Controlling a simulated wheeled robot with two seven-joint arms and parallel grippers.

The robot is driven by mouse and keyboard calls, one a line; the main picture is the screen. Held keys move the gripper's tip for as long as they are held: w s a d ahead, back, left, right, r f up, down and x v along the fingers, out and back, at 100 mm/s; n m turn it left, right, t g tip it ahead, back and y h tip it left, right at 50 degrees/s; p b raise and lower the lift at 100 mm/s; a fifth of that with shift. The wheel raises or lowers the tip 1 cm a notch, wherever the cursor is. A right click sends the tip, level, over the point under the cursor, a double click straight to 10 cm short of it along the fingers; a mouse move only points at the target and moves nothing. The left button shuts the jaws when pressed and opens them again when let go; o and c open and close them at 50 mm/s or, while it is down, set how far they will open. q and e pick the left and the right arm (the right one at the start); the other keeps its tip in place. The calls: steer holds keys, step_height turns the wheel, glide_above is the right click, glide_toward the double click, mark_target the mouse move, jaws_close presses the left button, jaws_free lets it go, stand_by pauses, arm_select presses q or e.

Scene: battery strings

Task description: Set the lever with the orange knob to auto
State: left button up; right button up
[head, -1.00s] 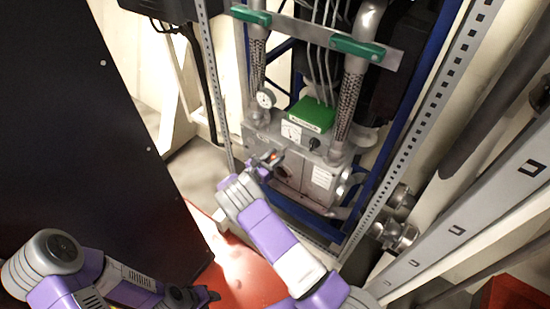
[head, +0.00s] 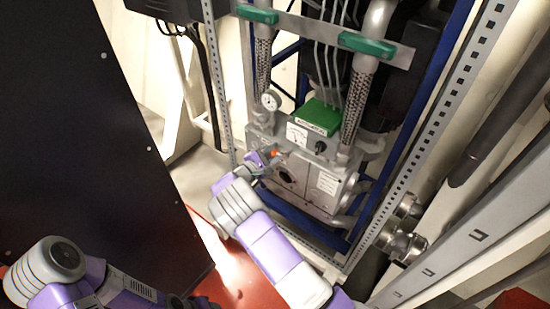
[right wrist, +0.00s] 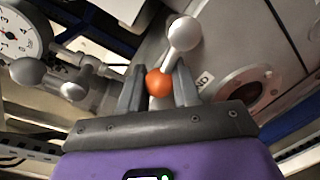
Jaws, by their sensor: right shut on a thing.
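The lever's orange knob (head: 274,153) is at the front of the grey machine unit (head: 325,188), below the dial gauge. In the right wrist view the orange knob (right wrist: 159,83) sits between the two fingers of my right gripper (right wrist: 160,88), which are shut on it. A short silver lever with a round silver ball end (right wrist: 184,33) runs up from the knob. A label ending in "ND" shows beside the right finger; its start is hidden. No "auto" mark is readable. My left gripper (head: 203,303) is at the bottom edge, dark and partly cut off.
A round gauge (right wrist: 20,40) and silver fittings are close left of my right gripper. A green box (head: 318,117) tops the unit, with hoses and green handles above. A perforated metal post (head: 440,140) stands right, a dark panel (head: 80,150) left.

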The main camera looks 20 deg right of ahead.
steer(key=shift+w+r+m+b, duration=0.1)
steer(key=shift+r+m+b, duration=0.4)
steer(key=shift+r+m, duration=0.45)
steer(key=shift+f+m, duration=0.1)
steer(key=shift+m, duration=0.15)
steer(key=o, duration=1)
steer(key=shift+f, duration=0.1)
steer(key=p+v, duration=0.1)
steer(key=v, duration=0.6)
steer(key=shift+s+a+p, duration=0.2)
steer(key=shift+s+p, duration=0.05)
steer(key=shift+p, duration=0.05)
